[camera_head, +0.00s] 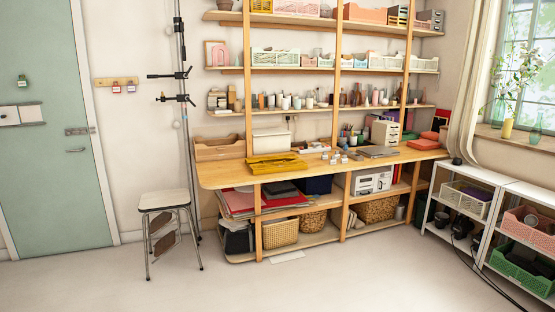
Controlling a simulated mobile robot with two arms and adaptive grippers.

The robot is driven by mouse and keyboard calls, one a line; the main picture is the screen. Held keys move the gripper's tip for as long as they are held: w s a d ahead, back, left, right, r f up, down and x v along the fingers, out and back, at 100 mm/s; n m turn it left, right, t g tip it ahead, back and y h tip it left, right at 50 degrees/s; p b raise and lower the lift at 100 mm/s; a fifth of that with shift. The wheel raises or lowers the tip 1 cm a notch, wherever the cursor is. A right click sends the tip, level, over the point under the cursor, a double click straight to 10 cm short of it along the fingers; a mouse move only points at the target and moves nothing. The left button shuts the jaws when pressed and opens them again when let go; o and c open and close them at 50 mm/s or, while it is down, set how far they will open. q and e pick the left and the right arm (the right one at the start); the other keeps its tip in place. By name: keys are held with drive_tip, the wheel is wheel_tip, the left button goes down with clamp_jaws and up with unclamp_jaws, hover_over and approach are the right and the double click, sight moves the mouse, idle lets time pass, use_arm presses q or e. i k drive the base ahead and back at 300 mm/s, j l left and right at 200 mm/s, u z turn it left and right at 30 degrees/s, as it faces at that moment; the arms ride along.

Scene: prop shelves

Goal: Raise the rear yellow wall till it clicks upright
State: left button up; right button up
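A yellow folding crate (276,167) lies low on the left half of the wooden desk. It looks collapsed or nearly so, with its walls down. At this distance I cannot make out its rear wall apart from the rest. Neither of my grippers is in the picture.
The wooden desk (222,177) stands against the wall under loaded shelves. A beige box (271,141) and a wooden tray (219,150) stand behind the crate. A stool (165,200) stands left of the desk; white racks (505,186) stand at the right. The floor in front is clear.

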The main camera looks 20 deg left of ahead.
sight(251, 160)
drive_tip(key=i+j+u, duration=0.2)
drive_tip(key=i+u, duration=0.15)
drive_tip(key=i, duration=1.05)
drive_tip(key=i+l+u, duration=0.15)
drive_tip(key=i+u, duration=0.2)
drive_tip(key=i, duration=1)
